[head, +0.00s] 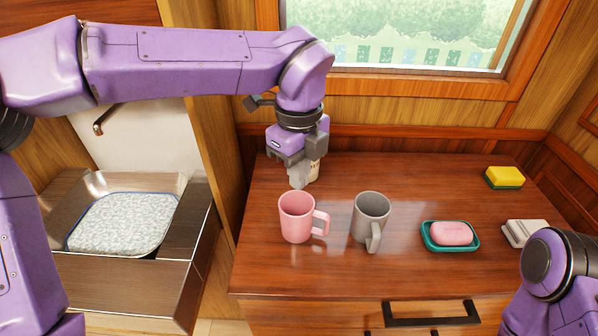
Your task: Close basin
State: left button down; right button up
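The basin (80,268) is at the left, a dark metal-and-wood box tilted out from a pale wall panel. It stands open at the top, and a grey-white patterned cloth or mat (125,222) with a blue edge lies inside. My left gripper (303,180) points down over the wooden counter, behind the pink mug and well to the right of the basin. A small pale thing shows beside its fingers; whether they hold it is unclear. My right arm shows at the lower right, but its gripper is out of view.
The counter (330,275) carries a pink mug (296,218), a grey mug (370,216), pink soap (451,232) on a teal dish (427,243), a yellow-green sponge (504,178) and a whitish block (522,233). A tap (104,120) hangs above the basin. A wooden partition separates basin and counter.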

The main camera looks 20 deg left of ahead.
aim_at(133, 252)
jog(key=k, duration=1)
